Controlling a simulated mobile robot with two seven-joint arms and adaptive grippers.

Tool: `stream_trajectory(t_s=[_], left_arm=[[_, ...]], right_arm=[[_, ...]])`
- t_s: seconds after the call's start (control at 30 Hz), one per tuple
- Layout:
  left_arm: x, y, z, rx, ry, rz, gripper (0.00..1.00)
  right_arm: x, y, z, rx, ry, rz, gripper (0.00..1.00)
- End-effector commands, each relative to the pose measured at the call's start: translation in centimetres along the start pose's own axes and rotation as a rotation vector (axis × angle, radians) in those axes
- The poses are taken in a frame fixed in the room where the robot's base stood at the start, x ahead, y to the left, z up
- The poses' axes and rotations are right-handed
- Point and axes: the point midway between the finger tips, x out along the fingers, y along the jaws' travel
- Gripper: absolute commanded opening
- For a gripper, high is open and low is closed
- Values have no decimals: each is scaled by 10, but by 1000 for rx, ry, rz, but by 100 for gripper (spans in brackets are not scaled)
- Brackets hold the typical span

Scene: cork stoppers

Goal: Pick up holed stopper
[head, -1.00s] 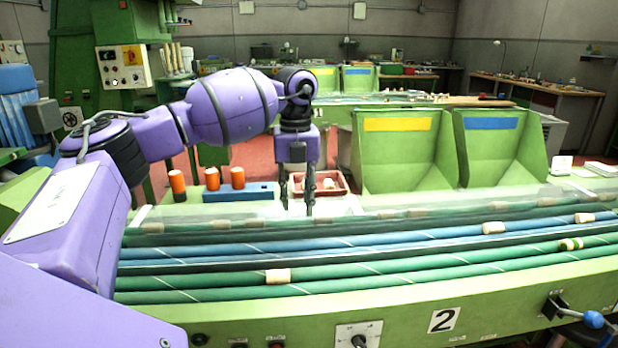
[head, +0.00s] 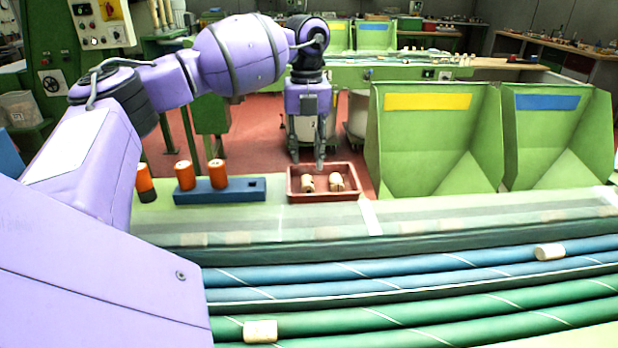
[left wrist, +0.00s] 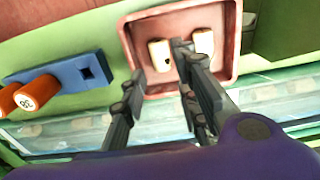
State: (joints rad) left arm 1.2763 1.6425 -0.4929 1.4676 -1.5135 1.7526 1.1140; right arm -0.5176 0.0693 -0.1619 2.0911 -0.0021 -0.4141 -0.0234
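Two pale cork stoppers lie in a red tray (head: 323,199), also seen in the left wrist view (left wrist: 150,20). The left stopper (left wrist: 160,52) shows a small dark spot like a hole; it is at the left in the head view too (head: 308,183). The other stopper (left wrist: 203,42) shows no clear hole, and a finger partly overlaps it. My left gripper (head: 308,163) points down over the tray, its fingers apart and empty. In the left wrist view its fingertips (left wrist: 160,62) appear on either side of the spotted stopper, above it. My right gripper is out of view.
A blue block (head: 250,190) holding orange cylinders (head: 219,174) stands left of the tray. Green bins (head: 435,140) with yellow and blue labels stand to the right. Blue and green rollers (head: 400,275) with loose corks (head: 260,331) run along the front.

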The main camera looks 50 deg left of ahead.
Motion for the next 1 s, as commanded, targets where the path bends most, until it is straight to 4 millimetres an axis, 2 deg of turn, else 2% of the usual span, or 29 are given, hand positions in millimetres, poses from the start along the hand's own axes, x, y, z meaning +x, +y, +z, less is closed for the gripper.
stream_trajectory(t_s=[0.3,0.53,0.83,0.93,1.0], left_arm=[[38,0,1,-1,3,4,28],[70,0,3,-1,2,2,28],[75,-1,3,0,1,0,28],[75,-1,3,0,1,0,15],[75,-1,3,-1,1,0,13]], right_arm=[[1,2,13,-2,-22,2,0],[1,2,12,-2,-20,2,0],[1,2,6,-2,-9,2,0],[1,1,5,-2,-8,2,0],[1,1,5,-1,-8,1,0]])
